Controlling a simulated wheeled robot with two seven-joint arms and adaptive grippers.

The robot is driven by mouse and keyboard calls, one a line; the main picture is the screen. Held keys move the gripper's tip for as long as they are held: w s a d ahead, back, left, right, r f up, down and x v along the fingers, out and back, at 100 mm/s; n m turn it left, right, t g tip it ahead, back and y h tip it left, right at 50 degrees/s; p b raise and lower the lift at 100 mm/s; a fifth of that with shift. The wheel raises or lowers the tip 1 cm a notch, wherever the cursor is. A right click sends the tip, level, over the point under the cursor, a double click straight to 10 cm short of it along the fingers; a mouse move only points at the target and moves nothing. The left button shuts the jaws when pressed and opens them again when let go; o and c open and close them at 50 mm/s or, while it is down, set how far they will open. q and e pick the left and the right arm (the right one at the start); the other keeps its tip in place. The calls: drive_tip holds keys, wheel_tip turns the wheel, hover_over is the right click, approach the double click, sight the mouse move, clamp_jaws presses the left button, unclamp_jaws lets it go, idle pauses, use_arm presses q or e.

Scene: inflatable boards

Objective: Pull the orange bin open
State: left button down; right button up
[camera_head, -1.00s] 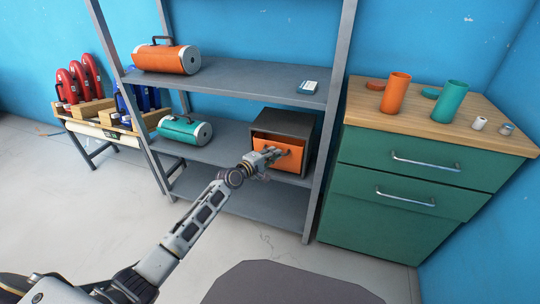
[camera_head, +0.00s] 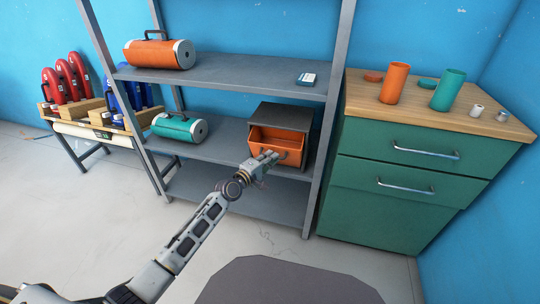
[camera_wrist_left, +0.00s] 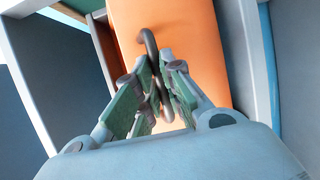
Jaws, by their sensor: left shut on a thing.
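The orange bin (camera_head: 279,138) sits in a grey housing (camera_head: 284,116) on the middle shelf of the rack. It is partly drawn out, and its open top shows inside. My left gripper (camera_head: 270,158) is at the bin's front. In the left wrist view, the fingers (camera_wrist_left: 155,92) are shut on a dark curved handle (camera_wrist_left: 148,42) on the orange front (camera_wrist_left: 180,32). The lower part of the handle is partly hidden by the fingers. My right gripper is not in view.
The grey rack's right post (camera_head: 329,130) stands close beside the housing. A teal cylinder (camera_head: 180,127) lies left on the same shelf, and an orange cylinder (camera_head: 160,53) lies above. A green cabinet (camera_head: 385,215) stands to the right.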

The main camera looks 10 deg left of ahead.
use_arm(q)
drive_tip(key=shift+s+f+b, duration=0.3)
drive_tip(key=shift+s+f, duration=0.35)
drive_tip(key=shift+f, duration=0.2)
drive_tip(key=shift+s+f+b, duration=0.25)
drive_tip(key=shift+s+f, duration=0.35)
drive_tip(key=shift+f, duration=0.25)
drive_tip(key=c, duration=1.5)
unclamp_jaws()
drive_tip(key=shift+v, duration=5.95)
drive_tip(key=shift+a, duration=0.1)
